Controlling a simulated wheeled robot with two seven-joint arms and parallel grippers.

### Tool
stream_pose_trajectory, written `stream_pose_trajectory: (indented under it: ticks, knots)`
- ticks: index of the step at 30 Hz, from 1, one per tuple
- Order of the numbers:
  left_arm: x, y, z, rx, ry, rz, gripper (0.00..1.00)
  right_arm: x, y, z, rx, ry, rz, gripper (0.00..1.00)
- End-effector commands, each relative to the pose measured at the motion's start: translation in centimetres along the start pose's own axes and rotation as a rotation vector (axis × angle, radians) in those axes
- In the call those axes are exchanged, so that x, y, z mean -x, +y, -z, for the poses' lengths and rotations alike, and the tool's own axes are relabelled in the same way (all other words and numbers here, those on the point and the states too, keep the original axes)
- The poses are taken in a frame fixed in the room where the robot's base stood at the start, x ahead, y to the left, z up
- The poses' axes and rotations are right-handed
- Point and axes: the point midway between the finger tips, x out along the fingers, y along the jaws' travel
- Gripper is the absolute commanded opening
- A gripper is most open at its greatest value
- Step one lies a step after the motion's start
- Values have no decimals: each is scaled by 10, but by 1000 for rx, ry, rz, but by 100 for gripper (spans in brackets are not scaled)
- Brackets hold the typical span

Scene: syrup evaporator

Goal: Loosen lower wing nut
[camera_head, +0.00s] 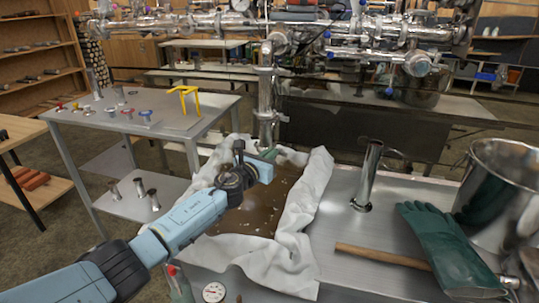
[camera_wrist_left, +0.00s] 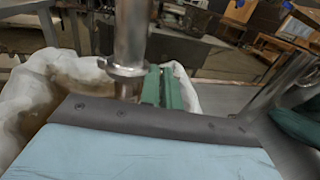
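A shiny vertical pipe (camera_head: 265,92) comes down over the cloth-lined basin, with a clamp ring (camera_head: 267,115) near its lower end. The pipe (camera_wrist_left: 131,32) and ring (camera_wrist_left: 123,69) also show close up in the left wrist view. I cannot make out the lower wing nut in either view. My left gripper (camera_head: 268,156) is just below the pipe's end, over the basin. In the left wrist view two green bars, apparently its fingers (camera_wrist_left: 161,88), stand close together beside the pipe. Whether they hold anything is unclear. My right gripper is out of view.
White cloth (camera_head: 312,190) lines the basin of brown liquid. Right of it are a short upright metal tube (camera_head: 368,172), a wooden handle (camera_head: 382,256), green gloves (camera_head: 440,245) and a steel pot (camera_head: 500,190). A grey side table (camera_head: 190,125) with small colored parts stands left.

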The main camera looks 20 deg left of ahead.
Motion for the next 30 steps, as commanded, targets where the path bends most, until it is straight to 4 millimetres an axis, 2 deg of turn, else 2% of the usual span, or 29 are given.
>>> stream_pose_trajectory:
  ticks: [9, 17, 23, 30]
  knots:
    - [0, 4, 1, 235, 0, 1, 0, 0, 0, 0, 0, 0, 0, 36]
    - [0, 4, 1, 250, 1, 1, 0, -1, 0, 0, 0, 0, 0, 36]
    - [0, 4, 1, 248, 1, 0, 26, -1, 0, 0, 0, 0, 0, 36]
    - [0, 5, 1, 246, 1, -1, 26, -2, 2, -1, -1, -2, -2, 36]
